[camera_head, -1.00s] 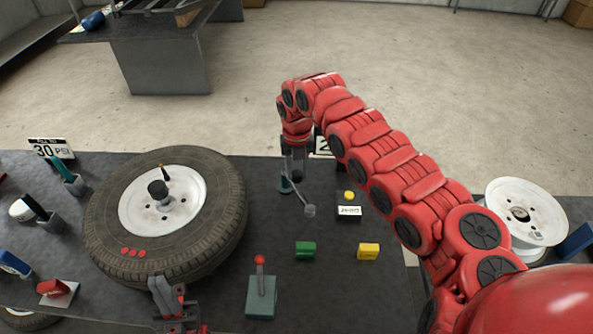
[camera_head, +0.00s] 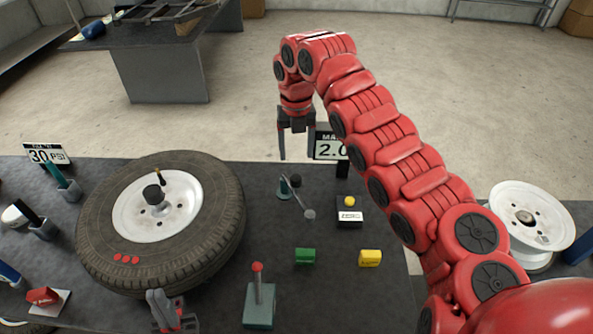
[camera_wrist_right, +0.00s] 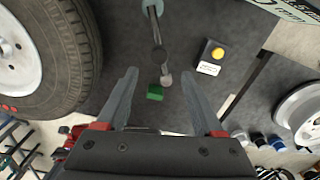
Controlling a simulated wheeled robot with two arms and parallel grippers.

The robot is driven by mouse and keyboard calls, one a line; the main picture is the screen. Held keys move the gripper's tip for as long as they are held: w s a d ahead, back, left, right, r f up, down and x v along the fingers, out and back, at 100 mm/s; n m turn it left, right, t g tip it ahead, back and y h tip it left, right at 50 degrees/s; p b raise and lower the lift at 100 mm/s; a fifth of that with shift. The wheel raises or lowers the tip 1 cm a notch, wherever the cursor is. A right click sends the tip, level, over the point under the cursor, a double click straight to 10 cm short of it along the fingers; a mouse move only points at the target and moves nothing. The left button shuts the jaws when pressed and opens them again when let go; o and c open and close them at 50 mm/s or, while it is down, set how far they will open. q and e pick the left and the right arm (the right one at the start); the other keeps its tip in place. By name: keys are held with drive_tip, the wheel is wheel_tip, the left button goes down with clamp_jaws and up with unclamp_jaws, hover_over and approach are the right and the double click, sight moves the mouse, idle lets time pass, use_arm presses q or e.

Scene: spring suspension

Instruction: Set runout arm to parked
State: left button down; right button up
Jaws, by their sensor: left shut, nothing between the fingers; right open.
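The runout arm is a thin grey bar (camera_head: 301,201) on a teal post (camera_head: 284,189). It points toward the near right and ends in a grey disc (camera_head: 309,214), with a black knob (camera_head: 296,180) near the post. The wrist view shows the bar, knob (camera_wrist_right: 158,55) and disc (camera_wrist_right: 166,80) between the finger lines. My right gripper (camera_head: 296,157) is open and empty, above the runout arm and apart from it. My left gripper (camera_head: 172,312) is shut and empty at the wheel's near edge. No parked mark is readable.
A tyre on a white rim (camera_head: 215,235) lies left of the runout arm. A ZERO box (camera_head: 349,216) with a yellow button, a green block (camera_head: 305,257), a yellow block (camera_head: 370,258) and a red-knobbed lever (camera_head: 258,290) stand nearby. A sign (camera_head: 330,146) stands behind.

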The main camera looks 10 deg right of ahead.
wheel_tip(320, 180, up, 8)
drive_tip(key=p, duration=0.4)
drive_tip(key=shift+r, duration=0.25)
drive_tip(key=shift+s+f, duration=0.1)
